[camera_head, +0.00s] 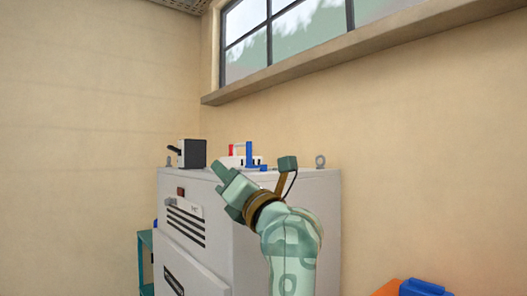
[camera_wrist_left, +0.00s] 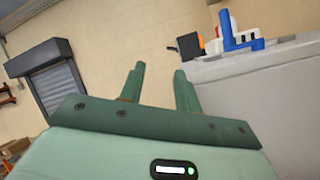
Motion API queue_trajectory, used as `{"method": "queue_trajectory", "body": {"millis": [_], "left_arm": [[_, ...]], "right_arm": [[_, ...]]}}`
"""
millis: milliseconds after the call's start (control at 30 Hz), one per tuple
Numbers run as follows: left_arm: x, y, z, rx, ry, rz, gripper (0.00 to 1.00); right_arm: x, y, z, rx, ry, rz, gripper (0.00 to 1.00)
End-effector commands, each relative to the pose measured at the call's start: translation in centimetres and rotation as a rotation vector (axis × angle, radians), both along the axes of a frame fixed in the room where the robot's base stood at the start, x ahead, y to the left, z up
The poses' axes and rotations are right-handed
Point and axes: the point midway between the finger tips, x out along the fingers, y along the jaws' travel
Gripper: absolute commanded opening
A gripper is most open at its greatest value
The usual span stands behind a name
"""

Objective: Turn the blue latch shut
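The blue latch (camera_head: 249,152) is on top of the grey cabinet (camera_head: 290,195) in the head view, its blue arm standing upright. In the wrist view the blue latch (camera_wrist_left: 227,32) shows at the upper right as an L shape, with an upright arm and a foot along the cabinet top. My left gripper (camera_head: 223,190) is in front of the cabinet, near its top edge and below the latch, apart from it. In the wrist view its two green fingers (camera_wrist_left: 158,82) stand apart with nothing between them. My right gripper is in neither view.
A black box with a lever (camera_head: 191,153) stands left of the latch on the cabinet top. A red and white part (camera_head: 233,158) is beside the latch. A lifting eye (camera_head: 320,161) sits at the right. An orange and blue object (camera_head: 420,289) is at the lower right.

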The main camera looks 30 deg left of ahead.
Motion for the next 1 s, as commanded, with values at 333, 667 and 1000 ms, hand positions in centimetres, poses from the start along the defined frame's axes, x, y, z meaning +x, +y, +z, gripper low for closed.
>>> {"method": "queue_trajectory", "body": {"millis": [333,667,1000], "left_arm": [[2.0,-5.0,6.1,-0.616,-0.184,-0.522,0.33],[5.4,-3.0,6.8,-0.657,-0.18,-0.566,0.33],[11.8,2.4,6.8,-0.656,-0.18,-0.566,0.33]], "right_arm": [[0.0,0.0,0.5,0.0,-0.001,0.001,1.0],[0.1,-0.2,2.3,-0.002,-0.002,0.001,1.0],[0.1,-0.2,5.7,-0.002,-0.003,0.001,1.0]]}}
